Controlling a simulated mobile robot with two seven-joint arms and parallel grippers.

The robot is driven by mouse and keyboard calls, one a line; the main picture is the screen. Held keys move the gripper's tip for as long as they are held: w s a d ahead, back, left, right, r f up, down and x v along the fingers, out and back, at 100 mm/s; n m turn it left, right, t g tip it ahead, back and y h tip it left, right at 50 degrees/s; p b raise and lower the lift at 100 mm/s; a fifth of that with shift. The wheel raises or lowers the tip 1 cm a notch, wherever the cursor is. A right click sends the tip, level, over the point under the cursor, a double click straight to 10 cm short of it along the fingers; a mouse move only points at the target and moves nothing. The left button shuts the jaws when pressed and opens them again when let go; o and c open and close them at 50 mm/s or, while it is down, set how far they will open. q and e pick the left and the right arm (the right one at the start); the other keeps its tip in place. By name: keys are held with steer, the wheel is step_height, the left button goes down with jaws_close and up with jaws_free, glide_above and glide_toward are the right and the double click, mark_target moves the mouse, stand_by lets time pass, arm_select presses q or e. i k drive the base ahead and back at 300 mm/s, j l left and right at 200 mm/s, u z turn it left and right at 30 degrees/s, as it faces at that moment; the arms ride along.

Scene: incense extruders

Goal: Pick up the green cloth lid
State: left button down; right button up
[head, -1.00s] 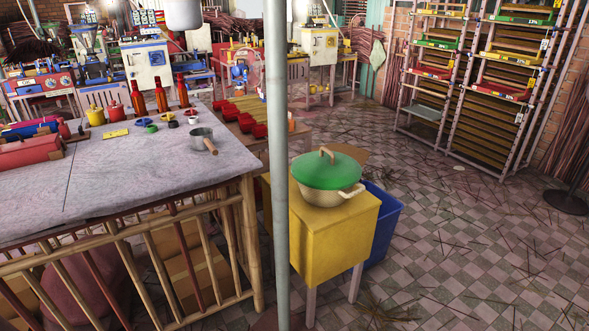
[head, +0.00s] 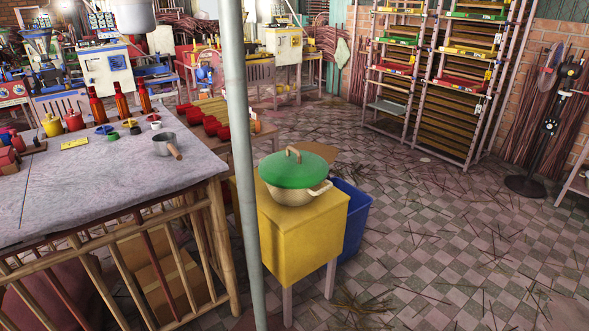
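The green cloth lid (head: 297,167) is a domed green cover with a brown arched handle on top. It sits on a cream, woven-looking pot (head: 288,193) with a side handle showing at right. The pot stands on a yellow box-like stand (head: 300,240) with pale legs, near the middle of the head view. Neither of my grippers shows in the head view.
A grey vertical pole (head: 241,150) stands just left of the yellow stand. A blue bin (head: 351,220) is behind it at right. Tiled floor at right is mostly open, strewn with sticks.

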mark_target(292, 168)
steer(key=i+l+u, duration=0.25)
steer(key=i+l, duration=0.25)
steer(key=i+l+u, duration=0.15)
steer(key=l, duration=0.25)
steer(key=i+l+u, duration=0.1)
steer(key=i+l, duration=0.15)
steer(key=i+l+u, duration=0.15)
steer(key=l, duration=0.3)
steer(key=i+l+u, duration=0.1)
steer(key=l, duration=0.3)
steer(key=i, duration=0.1)
